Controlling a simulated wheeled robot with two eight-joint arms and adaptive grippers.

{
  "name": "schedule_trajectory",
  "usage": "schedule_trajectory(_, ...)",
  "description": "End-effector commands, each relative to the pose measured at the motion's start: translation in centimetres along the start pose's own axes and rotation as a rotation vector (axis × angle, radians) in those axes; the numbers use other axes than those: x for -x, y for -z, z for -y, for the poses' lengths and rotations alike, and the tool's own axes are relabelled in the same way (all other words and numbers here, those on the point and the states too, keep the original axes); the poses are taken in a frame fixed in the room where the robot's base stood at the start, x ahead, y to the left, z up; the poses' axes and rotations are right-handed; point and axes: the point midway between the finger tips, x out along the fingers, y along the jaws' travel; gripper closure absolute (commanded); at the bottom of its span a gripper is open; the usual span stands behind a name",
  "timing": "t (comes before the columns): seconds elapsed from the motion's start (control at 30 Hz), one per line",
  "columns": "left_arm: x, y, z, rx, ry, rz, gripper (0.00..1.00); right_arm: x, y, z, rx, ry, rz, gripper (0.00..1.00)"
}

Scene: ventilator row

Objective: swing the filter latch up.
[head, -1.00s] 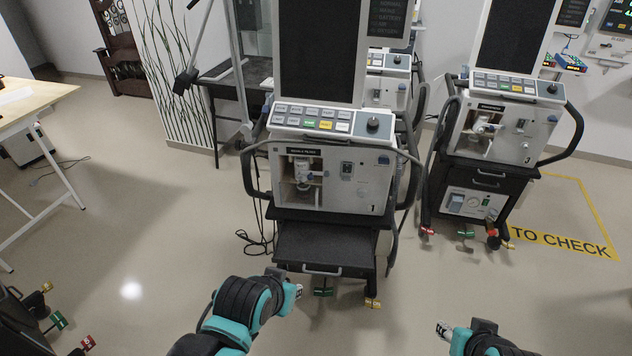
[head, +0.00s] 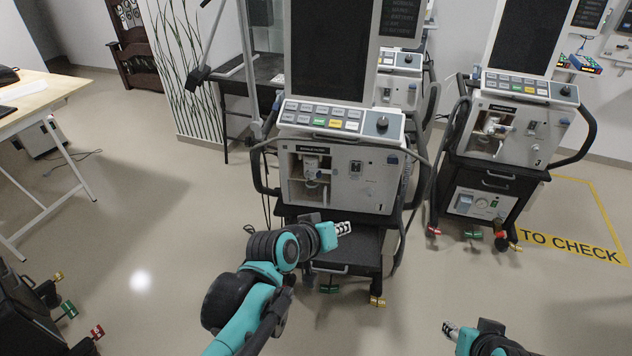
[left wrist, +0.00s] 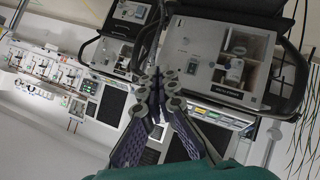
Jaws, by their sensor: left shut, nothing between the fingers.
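The nearest ventilator (head: 341,178) stands in front of me, with an open compartment (head: 310,177) at the left of its front panel. A white and grey filter fitting (head: 312,165) sits inside it; its latch is too small to make out. In the left wrist view the compartment's fitting (left wrist: 235,70) shows at upper right. My left gripper (head: 343,228) is shut and empty, below the front panel and apart from it. Its fingers also show in the left wrist view (left wrist: 158,85). My right gripper (head: 449,328) is low at the bottom right, too small to read.
A second ventilator (head: 510,130) stands to the right by yellow floor lettering (head: 570,246). A wooden-topped table (head: 40,98) is at the left. A black shelf (head: 350,240) and coloured castor pedals lie below the nearest ventilator.

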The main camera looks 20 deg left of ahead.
Motion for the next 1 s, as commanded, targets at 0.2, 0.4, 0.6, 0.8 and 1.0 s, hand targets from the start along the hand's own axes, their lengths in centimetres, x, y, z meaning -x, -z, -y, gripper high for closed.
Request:
schedule_trajectory(0.2, -4.7, 8.2, -3.2, 0.315, -0.188, -0.185, 1.00, 0.7, 0.5, 0.0, 0.000, 0.000, 0.000, 0.60)
schedule_trajectory(0.4, -8.6, 14.5, -2.6, 0.638, -0.323, -0.346, 1.00, 1.2, 0.8, 0.0, 0.000, 0.000, 0.000, 0.60)
schedule_trajectory(0.6, -12.6, 18.4, 1.4, 0.983, -0.415, -0.493, 1.00, 1.7, 1.2, 0.0, 0.000, 0.000, 0.000, 0.60)
schedule_trajectory(0.8, -17.0, 18.9, 8.0, 1.347, -0.458, -0.619, 1.00, 2.2, 1.6, 0.0, 0.000, 0.000, 0.000, 0.60)
schedule_trajectory(1.0, -21.7, 15.5, 15.7, 1.712, -0.448, -0.716, 1.00, 2.7, 1.9, 0.0, 0.000, 0.000, 0.000, 0.60)
